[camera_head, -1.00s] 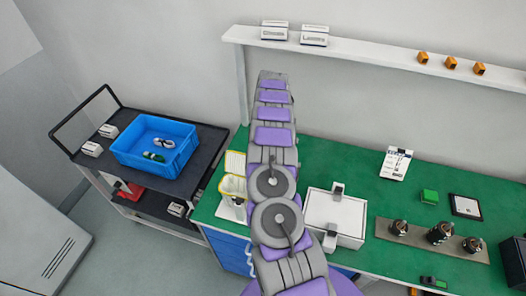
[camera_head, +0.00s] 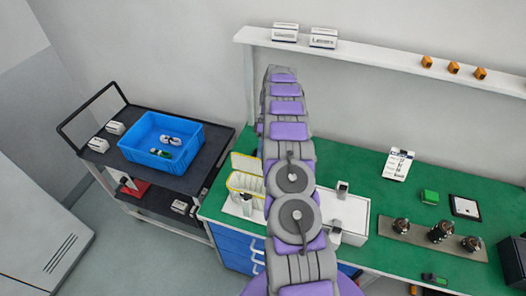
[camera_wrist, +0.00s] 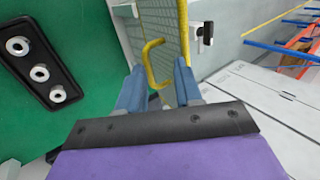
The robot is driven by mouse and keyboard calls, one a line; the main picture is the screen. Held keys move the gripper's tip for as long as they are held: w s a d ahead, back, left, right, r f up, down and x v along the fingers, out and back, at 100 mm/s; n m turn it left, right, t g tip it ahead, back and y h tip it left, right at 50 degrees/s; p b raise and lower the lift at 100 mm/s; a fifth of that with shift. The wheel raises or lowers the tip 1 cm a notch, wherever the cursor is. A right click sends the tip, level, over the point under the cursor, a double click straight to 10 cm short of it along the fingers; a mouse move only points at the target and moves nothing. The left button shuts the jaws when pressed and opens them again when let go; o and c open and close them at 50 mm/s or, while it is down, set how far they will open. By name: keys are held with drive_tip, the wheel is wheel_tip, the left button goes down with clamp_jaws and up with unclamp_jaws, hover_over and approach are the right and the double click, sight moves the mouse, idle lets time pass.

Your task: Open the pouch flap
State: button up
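A pale pouch (camera_head: 249,183) with yellow edging stands on the green bench, left of my arm in the head view. A yellow-edged pale panel (camera_head: 246,163) stands raised at its back; I cannot tell if this is the flap. My arm covers its right side. In the wrist view, my gripper (camera_wrist: 158,66) is open, its two blue fingers apart. A bent yellow strip (camera_wrist: 150,62) and a grey grid-patterned panel (camera_wrist: 166,28) show between and beyond the fingers. They look like part of the pouch, but contact is unclear. My fingers are hidden in the head view.
A white box (camera_head: 355,213) with grey latches sits right of my arm. A holder with several dark parts (camera_head: 440,232) lies farther right. A cart with a blue bin (camera_head: 160,140) stands left. A shelf (camera_head: 380,62) runs along the wall above the bench.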

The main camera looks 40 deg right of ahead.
drive_tip(key=s+a+r+b, duration=0.1)
drive_tip(key=s+a, duration=0.5)
drive_tip(key=s, duration=0.6)
drive_tip(key=shift+s+r, duration=0.3)
drive_tip(key=shift+s, duration=0.05)
idle(0.4)
